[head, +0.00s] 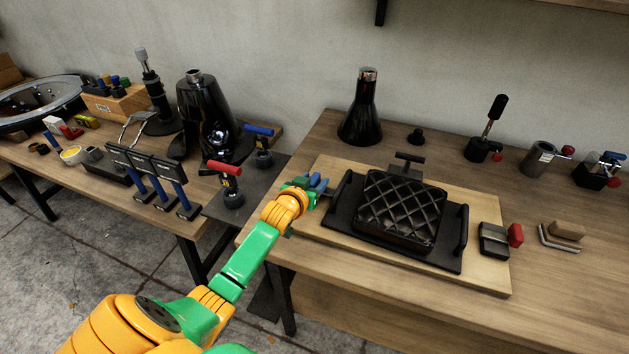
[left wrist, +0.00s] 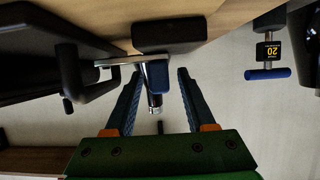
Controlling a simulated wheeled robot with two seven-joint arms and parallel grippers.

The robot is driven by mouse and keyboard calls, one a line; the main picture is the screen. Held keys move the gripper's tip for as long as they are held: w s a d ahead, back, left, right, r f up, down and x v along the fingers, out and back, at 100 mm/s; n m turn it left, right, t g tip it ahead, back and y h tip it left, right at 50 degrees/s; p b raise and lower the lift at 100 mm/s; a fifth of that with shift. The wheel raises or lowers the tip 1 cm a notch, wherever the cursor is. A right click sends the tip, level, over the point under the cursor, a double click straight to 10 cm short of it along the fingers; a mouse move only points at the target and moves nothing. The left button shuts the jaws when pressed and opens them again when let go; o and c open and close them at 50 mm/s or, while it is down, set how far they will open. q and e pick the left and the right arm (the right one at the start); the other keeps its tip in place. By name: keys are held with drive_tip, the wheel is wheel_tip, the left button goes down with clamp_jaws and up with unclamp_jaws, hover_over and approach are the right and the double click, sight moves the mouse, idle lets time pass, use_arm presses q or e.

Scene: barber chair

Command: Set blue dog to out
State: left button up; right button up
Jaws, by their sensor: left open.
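My left gripper (head: 316,186) is at the left edge of the wooden board on the right bench, next to the black tray with the grid-topped block. In the left wrist view its two blue-grey fingers (left wrist: 160,78) are open. A small blue piece with a chrome pin (left wrist: 157,75) shows between the fingertips, with a gap on each side. It looks like the blue dog. It adjoins a chrome plate and a dark block. In the head view the gripper hides it, and I cannot tell its setting. My right gripper is not in view.
The black tray (head: 340,218) with upright handles stands close right of my gripper. Clamps with a red handle (head: 223,168) and a blue handle (head: 258,130) stand to the left. A black flask (head: 364,110) stands behind.

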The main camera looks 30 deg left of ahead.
use_arm(q)
drive_tip(key=shift+w+a+f, duration=0.1)
drive_tip(key=shift+w+f, duration=0.1)
drive_tip(key=shift+w, duration=0.2)
drive_tip(key=shift+s+r, duration=0.15)
drive_tip(key=shift+s, duration=0.05)
drive_tip(key=shift+c, duration=0.2)
clamp_jaws()
idle(0.8)
